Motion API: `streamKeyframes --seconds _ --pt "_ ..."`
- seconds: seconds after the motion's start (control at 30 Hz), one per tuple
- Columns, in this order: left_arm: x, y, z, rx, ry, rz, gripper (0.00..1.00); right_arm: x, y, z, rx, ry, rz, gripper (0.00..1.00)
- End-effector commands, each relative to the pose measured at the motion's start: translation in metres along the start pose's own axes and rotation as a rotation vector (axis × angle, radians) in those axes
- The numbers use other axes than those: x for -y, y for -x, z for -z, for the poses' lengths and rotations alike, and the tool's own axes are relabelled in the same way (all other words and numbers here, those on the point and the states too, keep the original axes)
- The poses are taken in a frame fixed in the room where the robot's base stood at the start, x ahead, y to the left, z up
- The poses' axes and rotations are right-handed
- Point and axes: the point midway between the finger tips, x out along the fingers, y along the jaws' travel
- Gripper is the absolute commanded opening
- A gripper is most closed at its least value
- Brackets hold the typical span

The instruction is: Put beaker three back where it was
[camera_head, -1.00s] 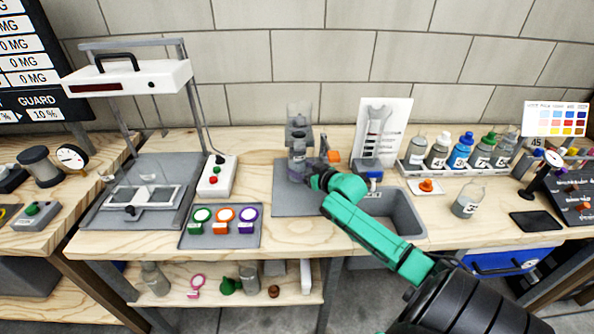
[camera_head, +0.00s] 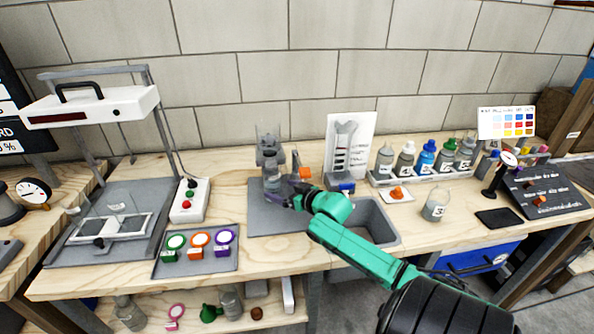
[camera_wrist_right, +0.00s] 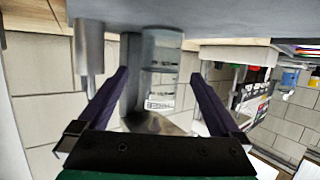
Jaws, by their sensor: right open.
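A clear glass beaker (camera_head: 271,178) stands on the grey mat (camera_head: 262,223) left of the sink, just in front of a grey stand (camera_head: 267,143). My right gripper (camera_head: 293,193) reaches it from the right, low over the mat. In the right wrist view, which looks upside down, the beaker (camera_wrist_right: 162,72) with a white label shows between the two fingers of the right gripper (camera_wrist_right: 160,76). The fingers are apart, with a gap on each side of the glass. The label's number is too small to read. My left gripper is out of view.
A labelled glass vessel (camera_head: 436,206) stands alone right of the sink (camera_head: 372,222). A rack (camera_head: 425,174) of several bottles is behind it.

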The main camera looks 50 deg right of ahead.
Motion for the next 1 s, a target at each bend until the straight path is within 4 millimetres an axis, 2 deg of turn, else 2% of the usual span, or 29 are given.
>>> streamKeyframes --seconds 0.3,0.43,0.57,1.0 --pt "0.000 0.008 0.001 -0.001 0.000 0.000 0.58 0.000 0.063 -0.001 0.004 -0.001 0.000 1.00" --pt "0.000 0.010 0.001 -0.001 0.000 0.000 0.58 0.000 0.081 -0.001 0.002 -0.001 0.000 1.00" --pt "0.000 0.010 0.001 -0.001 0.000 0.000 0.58 0.000 0.087 0.000 0.000 -0.001 0.000 1.00" --pt "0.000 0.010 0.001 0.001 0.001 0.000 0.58 0.000 0.086 0.000 0.000 -0.001 0.000 1.00"
